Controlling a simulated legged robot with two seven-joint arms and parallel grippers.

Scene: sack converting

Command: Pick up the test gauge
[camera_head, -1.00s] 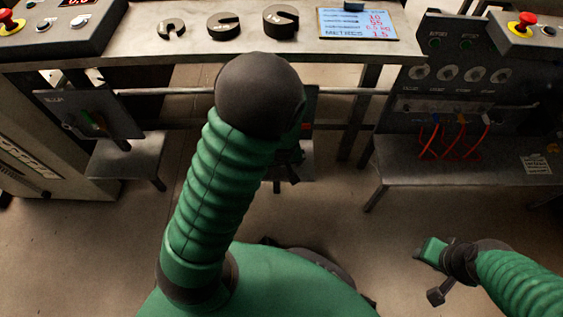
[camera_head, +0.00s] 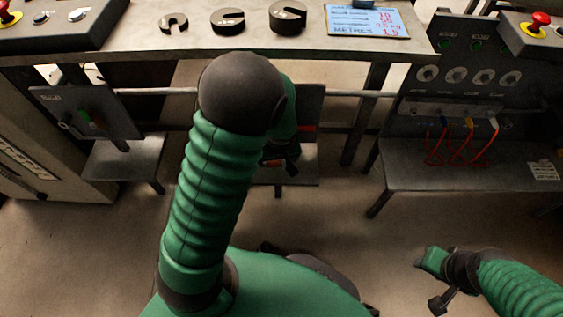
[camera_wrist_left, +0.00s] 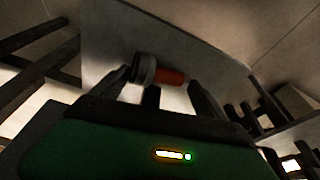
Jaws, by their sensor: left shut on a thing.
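The test gauge, a short cylinder with a grey ring and an orange-red body (camera_wrist_left: 168,76), shows in the left wrist view. It lies between the tips of my left gripper (camera_wrist_left: 158,88), which is shut on it, with a pale grey surface behind. In the head view my left gripper (camera_head: 284,158) is partly hidden by my own forearm and elbow, in front of a dark panel with a low shelf. I cannot make out the gauge clearly there. My right gripper (camera_head: 434,282) is at the lower right over the floor, apart from everything.
A steel bench (camera_head: 250,45) across the top carries several slotted dark weights (camera_head: 229,20) and a display (camera_head: 368,19). A connector panel with coloured hoses (camera_head: 461,120) stands at right above a grey shelf (camera_head: 470,168). The floor at lower right is mostly clear.

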